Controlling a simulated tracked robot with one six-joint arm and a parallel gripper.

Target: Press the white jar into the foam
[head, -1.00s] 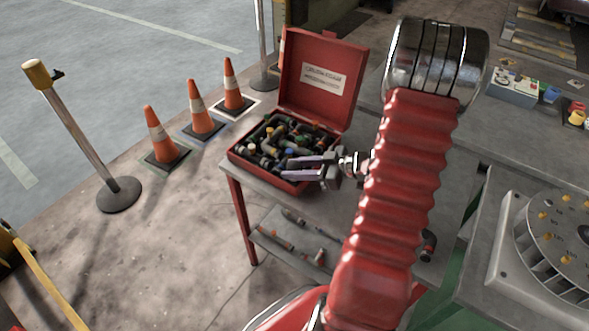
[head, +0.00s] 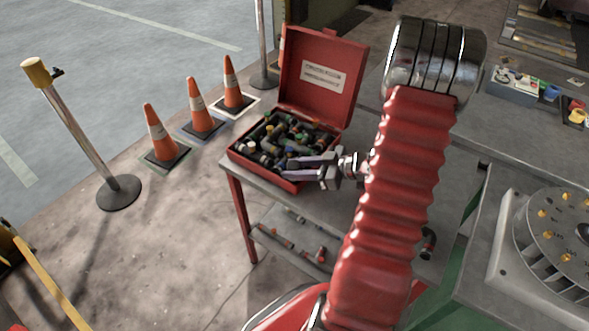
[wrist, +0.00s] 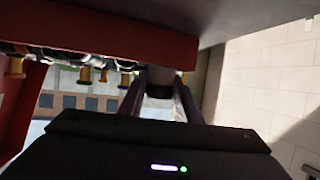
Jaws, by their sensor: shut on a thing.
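My gripper (head: 312,164) is at the front right corner of the open red case (head: 317,78), its fingers reaching left over the case's contents. The jar cannot be made out in the head view. The case is packed with dark round pieces, some with coloured ends. Foam cannot be told apart among them, nor whether the jar touches it.
The case stands on a grey table (head: 232,172) with a lower shelf (head: 290,240) holding loose parts. Orange cones (head: 200,105) and a post (head: 85,140) stand on the floor to the left. A round dial machine (head: 560,230) is at right.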

